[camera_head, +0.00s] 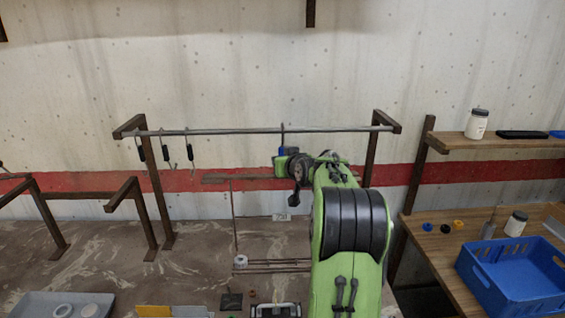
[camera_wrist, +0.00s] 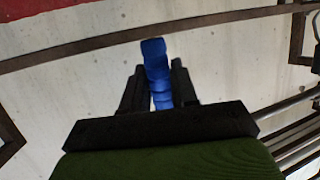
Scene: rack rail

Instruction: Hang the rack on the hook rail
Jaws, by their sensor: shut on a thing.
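The hook rail (camera_head: 225,131) is a grey horizontal bar on brown posts, running across the head view. My gripper (camera_head: 283,154) is just below the rail, right of its middle. It is shut on a blue grip (camera_wrist: 157,75), which shows between the black fingers in the wrist view. A thin dark hook (camera_head: 282,128) rises above the grip and crosses the rail in the picture; I cannot tell whether it rests on it. The thin-wired rack (camera_head: 235,220) hangs below, upright, with a low shelf. My arm hides its right side.
Several black-handled hooks (camera_head: 165,151) hang at the rail's left. A white roll (camera_head: 240,261) is at the rack's lower left. A blue crate (camera_head: 512,274) stands on the right-hand wooden table, below a shelf (camera_head: 500,145) with a jar. Trays and small parts lie along the front.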

